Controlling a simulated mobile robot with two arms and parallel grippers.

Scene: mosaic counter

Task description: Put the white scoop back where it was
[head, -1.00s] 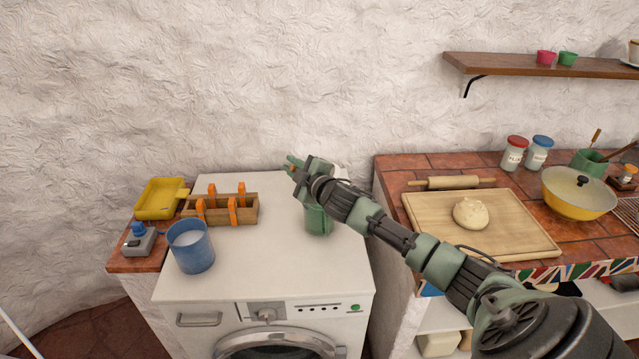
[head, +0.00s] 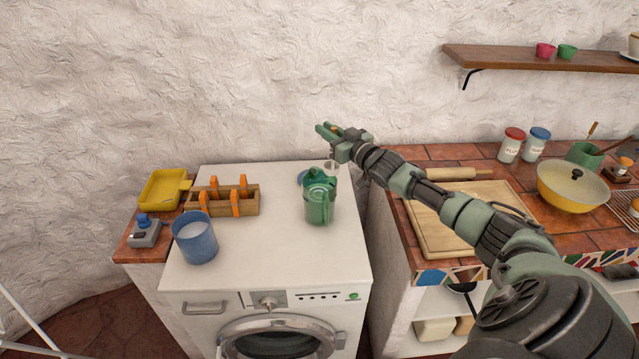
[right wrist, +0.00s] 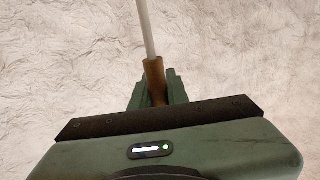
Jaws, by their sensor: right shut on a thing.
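My right gripper (head: 330,130) is over the back right of the washing machine top, near the wall. In the right wrist view it is shut on the brown handle of the white scoop (right wrist: 147,30), whose pale stem points away from the fingers. The scoop's far end is out of that view. In the head view a small whitish cup shape (head: 333,168) shows below the gripper; I cannot tell for certain that it is the scoop's bowl. A green jug (head: 319,205) stands on the machine in front of and below the gripper. My left gripper is not in view.
The counter on the right holds a cutting board (head: 432,232), a rolling pin and a yellow pan (head: 572,190).

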